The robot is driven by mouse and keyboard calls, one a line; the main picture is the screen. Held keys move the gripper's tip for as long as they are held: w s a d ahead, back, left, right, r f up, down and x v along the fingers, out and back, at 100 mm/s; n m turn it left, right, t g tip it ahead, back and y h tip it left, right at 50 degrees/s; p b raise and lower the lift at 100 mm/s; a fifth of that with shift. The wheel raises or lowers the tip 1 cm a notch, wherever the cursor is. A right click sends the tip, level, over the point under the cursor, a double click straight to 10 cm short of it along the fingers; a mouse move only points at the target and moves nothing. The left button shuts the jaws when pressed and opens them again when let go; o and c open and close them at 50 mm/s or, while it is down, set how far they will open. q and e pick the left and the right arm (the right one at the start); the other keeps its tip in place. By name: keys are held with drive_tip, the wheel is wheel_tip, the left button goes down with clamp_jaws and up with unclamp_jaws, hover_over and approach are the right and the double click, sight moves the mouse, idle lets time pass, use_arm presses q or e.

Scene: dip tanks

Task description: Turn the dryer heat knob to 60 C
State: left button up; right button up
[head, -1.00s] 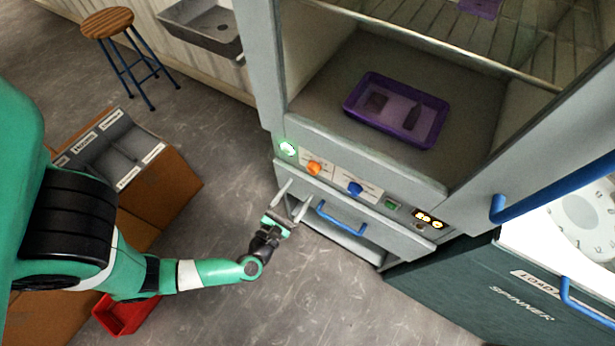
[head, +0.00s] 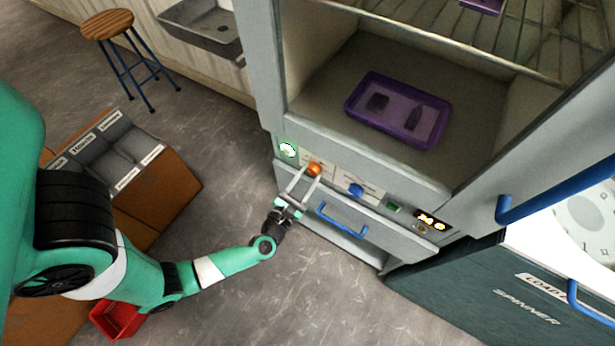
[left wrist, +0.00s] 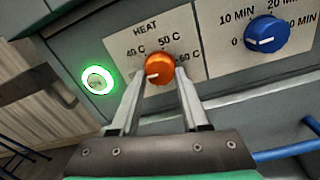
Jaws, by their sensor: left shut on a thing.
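The orange heat knob (head: 314,169) is on the dryer's front panel, and it also shows in the left wrist view (left wrist: 158,68). Labels 40 C, 50 C and 60 C curve around its top. A pale mark on the knob sits at its lower left, on the 40 C side and away from 60 C. My left gripper (head: 306,178) is shut on the knob, one finger on each side of it in the left wrist view (left wrist: 158,82). My right gripper is not in view.
A blue timer knob (left wrist: 266,34) is right of the heat knob; a lit green button (left wrist: 98,80) is left. A blue handle (head: 342,220) lies below. The dryer chamber stands open with a purple tray (head: 358,106). The spinner (head: 500,285) stands at right.

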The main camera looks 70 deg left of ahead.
use_arm(q)
clamp_jaws()
